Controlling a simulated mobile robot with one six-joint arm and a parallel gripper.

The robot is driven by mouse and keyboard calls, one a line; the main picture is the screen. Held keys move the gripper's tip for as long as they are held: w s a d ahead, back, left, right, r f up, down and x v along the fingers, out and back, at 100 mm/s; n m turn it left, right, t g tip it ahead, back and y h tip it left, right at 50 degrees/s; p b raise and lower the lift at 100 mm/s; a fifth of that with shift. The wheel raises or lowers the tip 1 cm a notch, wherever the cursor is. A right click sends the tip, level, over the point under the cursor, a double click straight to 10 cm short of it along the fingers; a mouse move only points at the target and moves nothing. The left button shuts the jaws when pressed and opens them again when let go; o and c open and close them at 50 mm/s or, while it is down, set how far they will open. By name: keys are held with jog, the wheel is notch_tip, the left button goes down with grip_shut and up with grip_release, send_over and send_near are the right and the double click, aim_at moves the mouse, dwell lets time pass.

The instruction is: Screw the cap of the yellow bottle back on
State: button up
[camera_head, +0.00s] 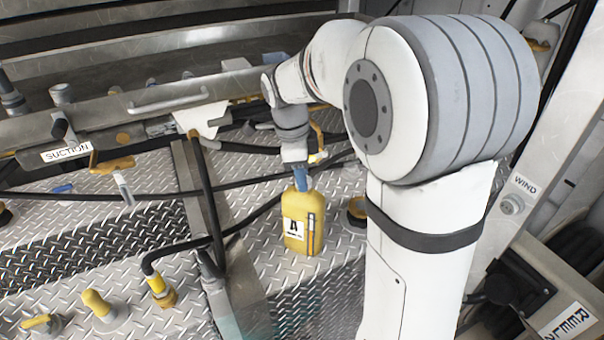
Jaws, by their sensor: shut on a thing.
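The yellow bottle (292,248) stands upright on the diamond-plate deck, left of my arm. It has a white label with a black A and a dark strip down its front. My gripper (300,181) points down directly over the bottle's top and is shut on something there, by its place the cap. A narrow blue part shows between the grey wrist and the bottle. I cannot tell whether it is a finger or the cap. The bottle's neck and thread are hidden.
A black hose with a yellow end fitting (158,287) runs left of the bottle. Yellow fittings (98,303) stand at the lower left. A metal bar with a SUCTION label (66,153) crosses behind. A yellow-and-black fitting (357,209) sits right of the bottle.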

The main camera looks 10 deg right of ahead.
jog(key=shift+m, duration=1.2)
jog(key=o, duration=1.3)
jog(key=shift+o, duration=0.2)
jog(key=shift+r+p, duration=2.05)
jog(key=shift+r, duration=1)
